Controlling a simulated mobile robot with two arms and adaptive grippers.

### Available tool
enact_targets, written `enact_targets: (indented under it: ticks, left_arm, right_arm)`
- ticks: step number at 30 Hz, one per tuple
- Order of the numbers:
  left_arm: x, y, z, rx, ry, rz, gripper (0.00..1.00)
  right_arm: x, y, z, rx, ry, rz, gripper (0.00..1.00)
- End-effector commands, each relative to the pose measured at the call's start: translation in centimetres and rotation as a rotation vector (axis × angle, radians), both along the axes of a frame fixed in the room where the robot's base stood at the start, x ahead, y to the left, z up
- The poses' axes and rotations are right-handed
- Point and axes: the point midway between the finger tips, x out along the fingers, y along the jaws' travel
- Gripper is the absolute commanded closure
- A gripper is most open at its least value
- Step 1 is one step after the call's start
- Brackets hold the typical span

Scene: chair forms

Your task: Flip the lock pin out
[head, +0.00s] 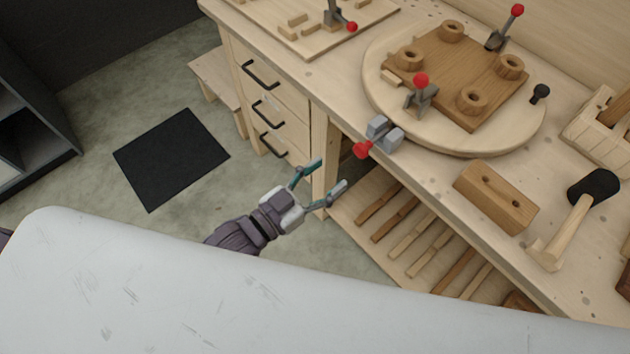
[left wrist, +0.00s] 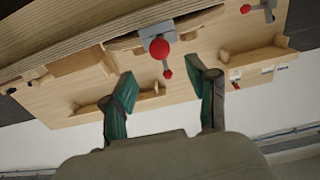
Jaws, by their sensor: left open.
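The lock pin appears to be the grey metal piece with a red knob (head: 362,149) at the workbench's front edge, beside the round wooden turntable (head: 450,139). In the left wrist view a large red knob (left wrist: 160,49) on a grey block shows ahead of the fingers, left of the midline between the fingertips. My left gripper (head: 328,175) is open and empty. It is in front of the bench edge, below and left of the red knob, apart from it. My right gripper is not in view.
A wooden plate with round bosses (head: 462,72) lies on the turntable, held by red-knobbed clamps (head: 421,95). A wooden block (head: 495,196) and a mallet (head: 575,215) lie on the bench to the right. Drawers (head: 268,95) stand below. A pale surface fills the bottom foreground.

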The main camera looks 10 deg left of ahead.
Motion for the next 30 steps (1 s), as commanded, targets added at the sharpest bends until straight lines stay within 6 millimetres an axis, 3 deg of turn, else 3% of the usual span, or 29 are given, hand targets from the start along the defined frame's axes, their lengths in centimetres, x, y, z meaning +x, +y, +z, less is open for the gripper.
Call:
enact_targets:
  ticks: [7,25,28,30]
  left_arm:
    - [-2.0,1.4,0.0,-0.001,0.001,0.0,0.42]
    - [-2.0,1.5,-0.2,0.001,0.003,0.002,0.42]
    - [-1.6,2.1,-2.0,0.025,0.03,0.02,0.42]
    - [-1.0,3.0,-4.9,0.061,0.075,0.049,0.42]
  right_arm:
    - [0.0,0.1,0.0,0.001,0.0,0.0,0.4]
    - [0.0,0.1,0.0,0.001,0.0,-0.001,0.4]
    - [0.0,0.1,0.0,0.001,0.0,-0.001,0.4]
    - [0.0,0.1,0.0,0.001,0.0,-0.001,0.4]
